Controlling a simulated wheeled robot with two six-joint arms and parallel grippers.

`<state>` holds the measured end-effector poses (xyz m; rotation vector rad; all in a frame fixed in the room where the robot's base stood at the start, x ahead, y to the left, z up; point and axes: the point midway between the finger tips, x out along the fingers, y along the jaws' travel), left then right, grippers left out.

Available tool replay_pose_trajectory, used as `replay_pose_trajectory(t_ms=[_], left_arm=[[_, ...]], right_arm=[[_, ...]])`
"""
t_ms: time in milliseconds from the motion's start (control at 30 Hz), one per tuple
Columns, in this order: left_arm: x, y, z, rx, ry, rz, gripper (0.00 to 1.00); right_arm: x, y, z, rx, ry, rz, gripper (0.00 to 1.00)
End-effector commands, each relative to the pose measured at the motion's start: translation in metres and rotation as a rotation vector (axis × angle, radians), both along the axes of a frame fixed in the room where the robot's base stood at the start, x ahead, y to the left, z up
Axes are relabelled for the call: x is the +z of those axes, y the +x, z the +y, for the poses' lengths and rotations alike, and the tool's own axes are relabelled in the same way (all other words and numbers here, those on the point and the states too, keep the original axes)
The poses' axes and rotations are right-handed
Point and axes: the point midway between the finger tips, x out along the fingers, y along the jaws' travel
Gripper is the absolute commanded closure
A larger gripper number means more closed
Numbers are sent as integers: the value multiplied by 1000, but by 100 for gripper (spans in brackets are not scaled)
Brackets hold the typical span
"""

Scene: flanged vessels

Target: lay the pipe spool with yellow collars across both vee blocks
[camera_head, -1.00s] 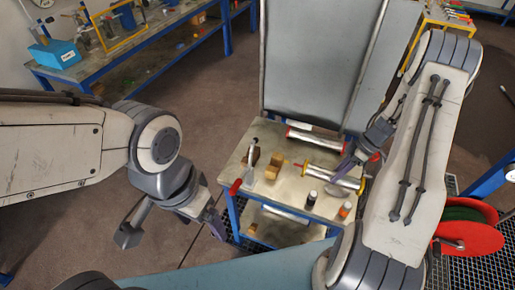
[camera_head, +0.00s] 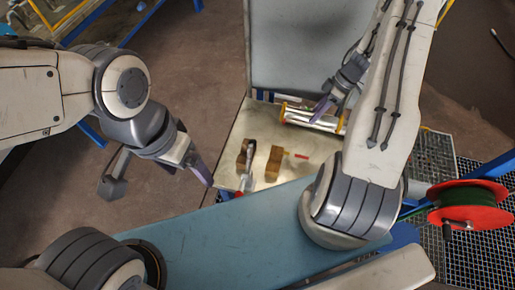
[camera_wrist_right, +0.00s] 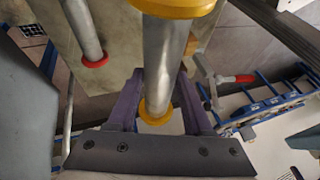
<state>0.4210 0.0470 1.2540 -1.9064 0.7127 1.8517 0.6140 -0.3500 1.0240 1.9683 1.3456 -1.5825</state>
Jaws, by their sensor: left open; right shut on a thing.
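The pipe spool with yellow collars (camera_head: 308,119) is a silver tube above the back right of the work table. My right gripper (camera_head: 324,106) is shut on it; the right wrist view shows the spool (camera_wrist_right: 163,55) between the fingers (camera_wrist_right: 160,105), one yellow collar near the fingertips. The two vee blocks are brown: one (camera_head: 243,147) at the left of the table, the other (camera_head: 273,164) just right of it. The spool is behind and to the right of both, apart from them. My left gripper (camera_head: 155,178) is open and empty, left of the table.
A metal tool (camera_head: 250,165) lies beside the left block. A red-handled item (camera_head: 298,155) lies right of the right block. A red-collared pipe (camera_wrist_right: 85,30) lies below the held spool. A grey panel (camera_head: 295,45) rises behind the table. My right arm hides the table's right side.

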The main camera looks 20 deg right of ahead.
Motion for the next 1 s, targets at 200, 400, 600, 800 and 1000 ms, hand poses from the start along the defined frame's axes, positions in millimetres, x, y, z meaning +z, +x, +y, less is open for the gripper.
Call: replay_pose_trajectory(t_ms=[200,400,600,800,1000], left_arm=[[-11,0,0,1,1,1,15],[-27,0,0,2,0,0,15],[-49,0,0,4,0,0,15],[-78,0,0,7,0,1,15],[-99,0,0,10,0,1,15]], right_arm=[[-11,-1,-2,-4,1,0,100],[-26,-3,-6,-11,0,-1,100],[-48,-3,-5,-9,1,0,100],[-77,-2,-4,-7,0,-1,100],[-98,-2,-4,-6,0,-1,100]])
